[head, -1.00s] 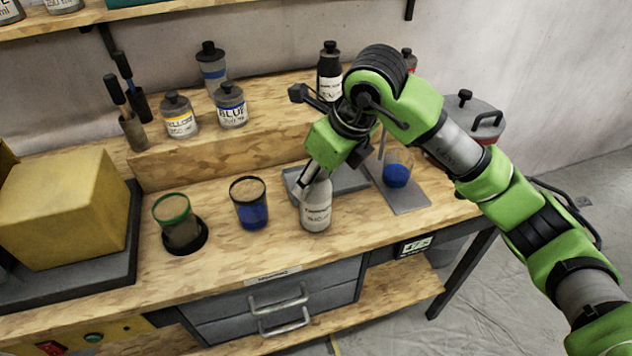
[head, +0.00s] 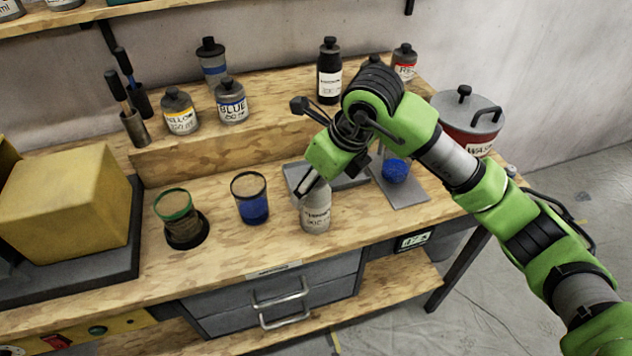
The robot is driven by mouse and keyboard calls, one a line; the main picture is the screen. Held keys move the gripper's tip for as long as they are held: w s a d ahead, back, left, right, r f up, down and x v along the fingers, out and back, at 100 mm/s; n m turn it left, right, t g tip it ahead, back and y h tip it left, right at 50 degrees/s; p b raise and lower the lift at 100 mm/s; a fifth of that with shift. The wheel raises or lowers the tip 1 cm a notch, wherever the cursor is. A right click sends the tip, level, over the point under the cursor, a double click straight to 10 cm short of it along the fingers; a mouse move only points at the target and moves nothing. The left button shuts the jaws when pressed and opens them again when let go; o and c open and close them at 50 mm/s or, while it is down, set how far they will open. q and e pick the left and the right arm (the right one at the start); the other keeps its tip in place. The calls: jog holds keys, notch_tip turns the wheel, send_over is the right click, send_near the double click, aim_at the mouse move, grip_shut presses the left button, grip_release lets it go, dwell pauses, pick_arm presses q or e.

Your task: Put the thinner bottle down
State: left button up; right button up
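The thinner bottle (head: 316,217) is pale grey with a white label. It stands upright at the front middle of the bench, and its base looks to be at the bench top (head: 225,265). My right gripper (head: 312,187) is at the bottle's neck from above and appears shut on it. The fingers and wrist partly hide the bottle's top. My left gripper is not in view.
A blue-filled cup (head: 251,205) stands left of the bottle, with a green-rimmed cup (head: 177,208) farther left. A flask with blue liquid (head: 396,172) stands to the right. The bench's front edge is close.

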jog(key=shift+r, duration=0.15)
jog(key=shift+r, duration=0.2)
jog(key=b+v, duration=0.2)
jog(key=v, duration=0.9)
jog(key=shift+r, duration=0.25)
jog(key=shift+s+d, duration=0.1)
jog(key=shift+s, duration=0.05)
